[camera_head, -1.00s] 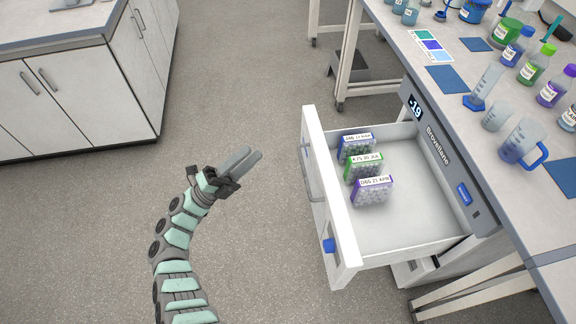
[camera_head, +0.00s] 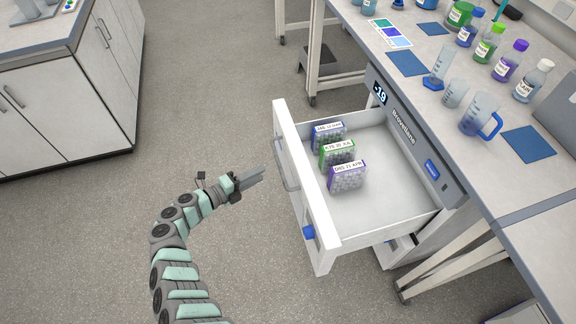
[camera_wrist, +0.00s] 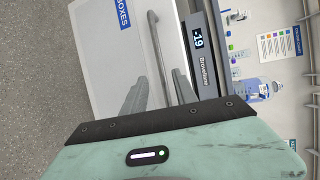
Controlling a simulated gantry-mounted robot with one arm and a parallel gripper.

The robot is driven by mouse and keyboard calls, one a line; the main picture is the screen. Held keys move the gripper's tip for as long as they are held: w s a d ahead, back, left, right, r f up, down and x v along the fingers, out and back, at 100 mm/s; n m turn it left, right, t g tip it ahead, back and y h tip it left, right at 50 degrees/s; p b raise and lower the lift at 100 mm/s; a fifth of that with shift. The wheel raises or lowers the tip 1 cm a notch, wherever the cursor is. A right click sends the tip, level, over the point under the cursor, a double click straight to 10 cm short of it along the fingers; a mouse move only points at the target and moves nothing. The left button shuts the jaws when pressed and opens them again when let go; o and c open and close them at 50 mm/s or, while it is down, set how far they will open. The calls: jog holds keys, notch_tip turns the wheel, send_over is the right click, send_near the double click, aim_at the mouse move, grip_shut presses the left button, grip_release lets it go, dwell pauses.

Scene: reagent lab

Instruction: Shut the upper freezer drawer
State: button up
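The upper freezer drawer (camera_head: 390,200) is pulled far out from under the bench. Its white front panel (camera_head: 318,205) faces left and has a long grey handle (camera_head: 286,165) and a blue part near its lower end.
Three labelled racks, blue (camera_head: 328,136), green (camera_head: 338,153) and purple (camera_head: 347,177), stand in the drawer. The bench (camera_head: 440,75) above holds bottles, beakers and a blue-handled jug (camera_head: 478,115). The floor left of the drawer is clear up to a white cabinet (camera_head: 65,95).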

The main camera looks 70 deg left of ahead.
aim_at(279, 162)
jog(key=b+x, duration=0.2)
jog(key=x, duration=0.7)
jog(key=shift+w+a+r, duration=0.1)
jog(key=shift+w+a, duration=0.15)
jog(key=shift+w, duration=0.1)
grip_shut()
dwell(0.9)
